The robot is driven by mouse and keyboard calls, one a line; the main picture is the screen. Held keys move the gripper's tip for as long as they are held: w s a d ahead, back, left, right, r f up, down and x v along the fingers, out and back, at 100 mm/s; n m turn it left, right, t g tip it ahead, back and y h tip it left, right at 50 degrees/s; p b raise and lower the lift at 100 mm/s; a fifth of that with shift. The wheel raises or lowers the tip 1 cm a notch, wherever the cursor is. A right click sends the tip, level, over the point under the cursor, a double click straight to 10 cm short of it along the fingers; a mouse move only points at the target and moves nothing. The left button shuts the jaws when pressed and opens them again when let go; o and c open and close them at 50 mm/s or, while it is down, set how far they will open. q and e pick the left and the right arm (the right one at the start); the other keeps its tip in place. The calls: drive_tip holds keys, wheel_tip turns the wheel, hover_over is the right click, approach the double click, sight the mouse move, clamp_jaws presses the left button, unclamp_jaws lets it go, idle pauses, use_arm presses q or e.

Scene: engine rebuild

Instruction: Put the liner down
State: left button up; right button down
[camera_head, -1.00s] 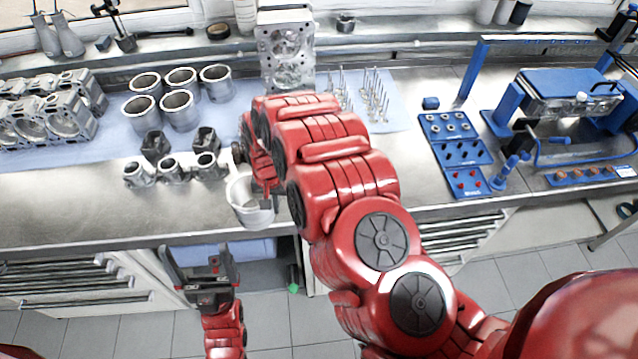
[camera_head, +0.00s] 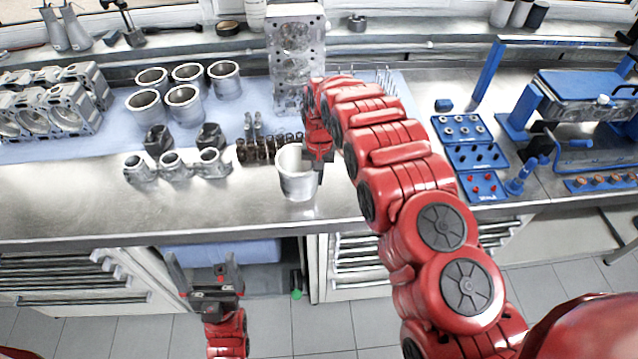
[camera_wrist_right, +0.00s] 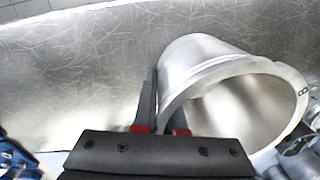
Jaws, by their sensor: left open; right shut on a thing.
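A silvery metal liner (camera_head: 297,178), an open-topped cylinder, is at the bench's front part in the head view, looking about upright. My right gripper (camera_head: 318,158) is shut on its right wall. In the right wrist view the liner (camera_wrist_right: 205,62) fills the right half, its rim toward the camera, with the fingers (camera_wrist_right: 160,105) on its wall. I cannot tell whether its lower end touches the bench. My left gripper (camera_head: 203,268) is open and empty, in front of the bench's edge.
Several similar liners (camera_head: 143,104) stand on a blue mat (camera_head: 115,133) at the back left. Small dark parts (camera_head: 262,150) stand in a row just behind the held liner. A row of pistons (camera_head: 174,168) is to its left. Bare bench (camera_head: 80,205) lies at the front left.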

drive_tip(key=shift+d+r, duration=0.1)
drive_tip(key=shift+d, duration=0.05)
drive_tip(key=shift+w+d, duration=0.1)
drive_tip(key=shift+w, duration=0.05)
wheel_tip(320, 180, down, 3)
drive_tip(key=shift+r+p, duration=0.15)
drive_tip(key=shift+p, duration=1)
drive_tip(key=shift+f, duration=0.45)
drive_tip(key=shift+f, duration=0.25)
drive_tip(key=c, duration=1)
unclamp_jaws()
drive_tip(key=shift+r, duration=0.1)
